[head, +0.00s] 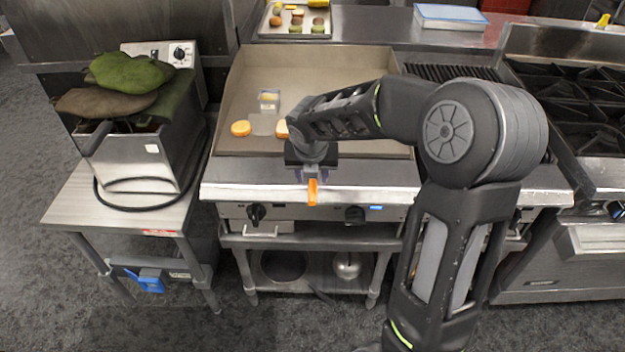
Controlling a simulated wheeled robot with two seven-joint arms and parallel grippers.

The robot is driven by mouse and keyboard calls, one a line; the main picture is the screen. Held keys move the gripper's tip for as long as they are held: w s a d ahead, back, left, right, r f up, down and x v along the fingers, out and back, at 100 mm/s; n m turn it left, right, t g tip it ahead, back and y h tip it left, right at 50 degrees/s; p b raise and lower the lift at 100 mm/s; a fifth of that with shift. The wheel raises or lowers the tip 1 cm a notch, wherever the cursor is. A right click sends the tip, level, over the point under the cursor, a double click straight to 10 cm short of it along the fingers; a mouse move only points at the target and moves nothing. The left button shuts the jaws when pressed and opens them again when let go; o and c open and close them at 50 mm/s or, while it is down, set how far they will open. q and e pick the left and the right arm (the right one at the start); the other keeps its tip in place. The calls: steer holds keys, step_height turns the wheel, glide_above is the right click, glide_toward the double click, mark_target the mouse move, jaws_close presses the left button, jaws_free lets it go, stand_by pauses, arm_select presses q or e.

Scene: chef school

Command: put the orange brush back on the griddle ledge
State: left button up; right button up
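The orange brush (312,192) shows at the front ledge of the griddle (258,192), with its orange end pointing toward me. My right gripper (314,178) is directly over the brush at the ledge and hides most of it. I cannot tell whether its fingers are shut on the brush or open around it, or whether the brush touches the ledge. My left gripper is not in view.
Bun-like pieces (241,128) and a small clear container (268,100) are on the griddle plate. A fryer (140,165) with green and brown mitts (128,72) stands at left. A burner range (580,100) is at right. The left part of the ledge is clear.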

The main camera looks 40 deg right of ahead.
steer(key=v, duration=0.8)
stand_by(0.5)
steer(key=s+a+f+m+g+y, duration=0.1)
steer(key=a+f+m+y, duration=0.1)
steer(key=a+f+m, duration=0.55)
steer(key=s+a+f+m+g+y, duration=0.1)
steer(key=s+a+f+m+y, duration=0.15)
steer(key=a+f, duration=0.9)
steer(key=s+a+f+m+y, duration=0.1)
steer(key=s+a+f+m, duration=0.4)
steer(key=s+f+m, duration=0.3)
steer(key=s+a+f+m+g+y, duration=0.1)
steer(key=s+a+f+m, duration=0.4)
steer(key=s+f+m, duration=0.4)
steer(key=f+m, duration=0.1)
steer(key=m, duration=0.2)
steer(key=shift+s, duration=0.25)
